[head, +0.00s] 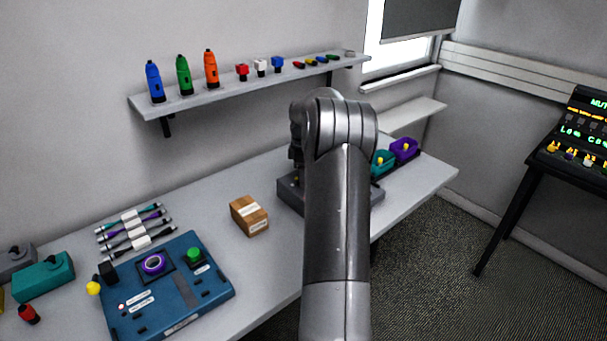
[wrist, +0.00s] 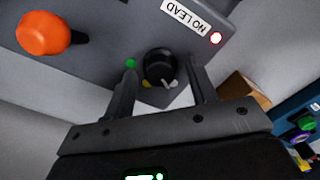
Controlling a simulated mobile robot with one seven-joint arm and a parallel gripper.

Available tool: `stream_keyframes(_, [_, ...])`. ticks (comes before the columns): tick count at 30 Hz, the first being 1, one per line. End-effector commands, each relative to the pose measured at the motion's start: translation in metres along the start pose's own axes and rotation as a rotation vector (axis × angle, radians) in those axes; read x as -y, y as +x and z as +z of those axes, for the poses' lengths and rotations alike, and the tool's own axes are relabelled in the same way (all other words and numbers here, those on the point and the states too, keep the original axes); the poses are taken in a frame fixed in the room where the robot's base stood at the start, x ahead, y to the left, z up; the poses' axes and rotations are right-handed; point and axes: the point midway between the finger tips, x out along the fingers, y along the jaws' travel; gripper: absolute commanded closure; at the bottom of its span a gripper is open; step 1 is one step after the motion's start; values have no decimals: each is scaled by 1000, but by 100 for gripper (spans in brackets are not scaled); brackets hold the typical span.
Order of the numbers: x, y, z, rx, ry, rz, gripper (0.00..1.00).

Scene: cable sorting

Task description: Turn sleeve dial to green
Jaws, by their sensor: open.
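In the wrist view, a black round dial (wrist: 160,65) sits on a dark grey machine panel (wrist: 100,50). Its pale pointer (wrist: 170,84) is turned toward the picture's lower right, away from the green dot (wrist: 130,63) at the dial's left. A yellow dot (wrist: 146,84) lies at the lower left of the dial. My gripper (wrist: 163,70) is open, with one finger on each side of the dial. I cannot tell whether the fingers touch it. In the head view, my arm hides most of the grey machine (head: 288,193) and the dial.
A cardboard box (head: 249,216) and a blue board (head: 165,285) lie left of the machine; teal and purple bins (head: 403,158) stand right. A shelf (head: 225,95) runs behind.

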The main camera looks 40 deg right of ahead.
Motion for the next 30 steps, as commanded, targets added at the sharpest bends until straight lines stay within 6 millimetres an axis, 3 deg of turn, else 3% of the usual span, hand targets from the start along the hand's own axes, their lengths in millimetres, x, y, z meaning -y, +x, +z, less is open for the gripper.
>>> stream_keyframes(2, [0,0,0,0,0,0,48])
stream_keyframes(18, [0,0,0,0,0,0,92])
stream_keyframes(30, [0,-1,0,1,78,1,92])
